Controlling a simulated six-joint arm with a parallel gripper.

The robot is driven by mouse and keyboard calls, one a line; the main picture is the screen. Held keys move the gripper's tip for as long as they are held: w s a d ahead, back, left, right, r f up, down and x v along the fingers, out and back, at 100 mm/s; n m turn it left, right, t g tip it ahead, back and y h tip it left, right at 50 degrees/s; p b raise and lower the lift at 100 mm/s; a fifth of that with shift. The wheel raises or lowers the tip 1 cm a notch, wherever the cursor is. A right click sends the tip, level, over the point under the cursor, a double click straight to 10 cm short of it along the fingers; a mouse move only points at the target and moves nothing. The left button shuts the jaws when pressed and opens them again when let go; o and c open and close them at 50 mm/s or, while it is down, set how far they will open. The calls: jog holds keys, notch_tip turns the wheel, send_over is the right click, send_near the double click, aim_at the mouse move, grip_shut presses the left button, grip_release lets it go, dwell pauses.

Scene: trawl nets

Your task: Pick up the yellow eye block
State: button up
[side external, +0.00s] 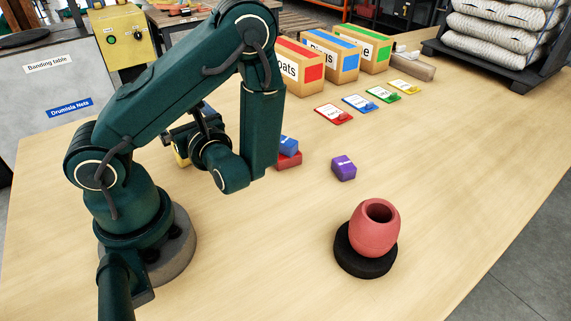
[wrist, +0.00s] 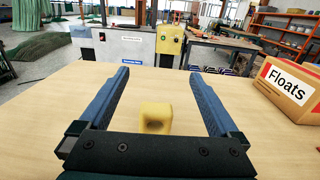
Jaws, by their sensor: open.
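The yellow eye block (wrist: 156,117) stands on the table in the wrist view, between the two blue fingers of my gripper (wrist: 158,73) and close to its palm. A dark hole shows low on its near face. The fingers are open, with a gap on each side of the block. In the side external view, only a small part of the yellow block (side external: 181,158) shows behind my gripper (side external: 183,138), which hides the rest. Contact between finger and block cannot be seen there.
A blue block (side external: 288,145) sits on a red block (side external: 289,160), right of my arm. A purple block (side external: 344,168) and a red pot (side external: 374,235) on a black base (side external: 362,263) stand farther right. Labelled boxes (side external: 342,62) and coloured cards (side external: 358,103) lie behind.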

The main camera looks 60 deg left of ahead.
notch_tip(320, 180, down, 7)
jog(key=shift+a+f, duration=0.1)
jog(key=shift+f, duration=0.05)
jog(key=shift+s+a, duration=0.2)
jog(key=shift+a, duration=2.25)
grip_shut()
